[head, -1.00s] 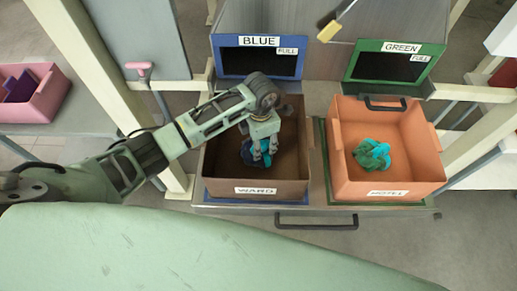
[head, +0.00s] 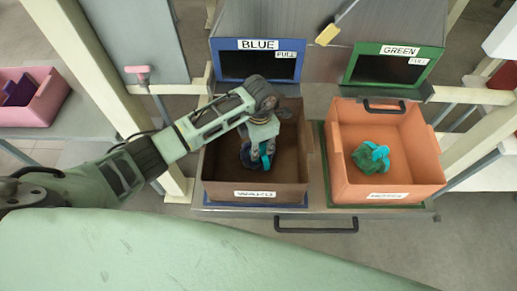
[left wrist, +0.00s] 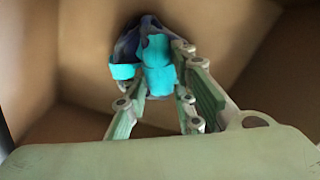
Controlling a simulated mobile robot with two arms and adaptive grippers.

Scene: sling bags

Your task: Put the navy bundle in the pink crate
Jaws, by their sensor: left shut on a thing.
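The navy bundle (head: 246,154), with bright cyan straps, is in the brown crate labelled WARD (head: 297,140). My left gripper (head: 259,152) reaches down into that crate and is shut on the bundle, hiding part of it. In the left wrist view, the navy bundle (left wrist: 127,46) and its cyan straps show between and beyond the fingers of my left gripper (left wrist: 157,95). The pink crate (head: 52,99) stands on a grey table at the far left, with a purple item (head: 19,91) in it. My right gripper is not in view.
An orange crate (head: 433,150) right of the brown crate holds a green bundle (head: 367,158) with cyan straps. Behind stand bins with a blue frame (head: 224,68) and a green frame (head: 431,66). A cream post (head: 100,75) rises between the pink and brown crates.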

